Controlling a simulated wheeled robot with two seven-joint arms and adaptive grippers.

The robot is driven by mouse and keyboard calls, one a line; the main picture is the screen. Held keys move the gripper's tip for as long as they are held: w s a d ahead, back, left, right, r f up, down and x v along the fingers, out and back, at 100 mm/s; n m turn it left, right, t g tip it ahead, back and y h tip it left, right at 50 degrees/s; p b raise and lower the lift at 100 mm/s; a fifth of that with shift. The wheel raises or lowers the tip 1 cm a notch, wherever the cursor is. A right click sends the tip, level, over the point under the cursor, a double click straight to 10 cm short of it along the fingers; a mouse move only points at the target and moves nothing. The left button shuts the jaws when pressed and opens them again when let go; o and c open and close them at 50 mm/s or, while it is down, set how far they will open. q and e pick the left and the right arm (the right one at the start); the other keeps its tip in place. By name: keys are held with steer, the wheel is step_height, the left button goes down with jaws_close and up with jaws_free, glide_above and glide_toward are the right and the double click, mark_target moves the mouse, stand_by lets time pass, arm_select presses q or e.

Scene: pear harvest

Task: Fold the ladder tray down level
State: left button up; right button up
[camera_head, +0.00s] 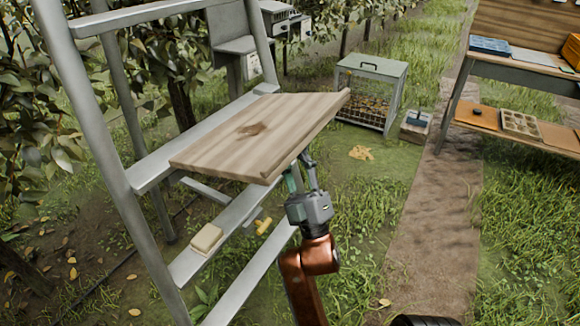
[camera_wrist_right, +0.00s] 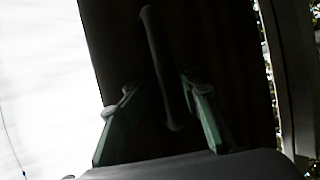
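The wooden ladder tray (camera_head: 215,155) juts out from the grey ladder (camera_head: 110,150) in the head view. Its top, with a dark stain, faces up; I cannot tell whether it is exactly level. My right gripper (camera_head: 300,168) is just under the tray's front right edge, partly hidden by it. In the right wrist view its two green fingers (camera_wrist_right: 160,110) are apart, on either side of a dark bar (camera_wrist_right: 158,60) against a dark surface. Gaps show between fingers and bar. My left gripper is in neither view.
A green-topped cage crate (camera_head: 372,68) stands on the grass behind. A workbench (camera_head: 525,70) with trays is at the right.

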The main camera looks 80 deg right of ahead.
steer(key=shift+s+a+f, duration=0.1)
steer(key=shift+a+f, duration=0.25)
steer(key=shift+f, duration=0.3)
steer(key=shift+s+a+f, duration=0.1)
steer(key=shift+a+f, duration=0.25)
steer(key=shift+f, duration=0.3)
steer(key=shift+a+f, duration=0.35)
steer(key=shift+f, duration=0.3)
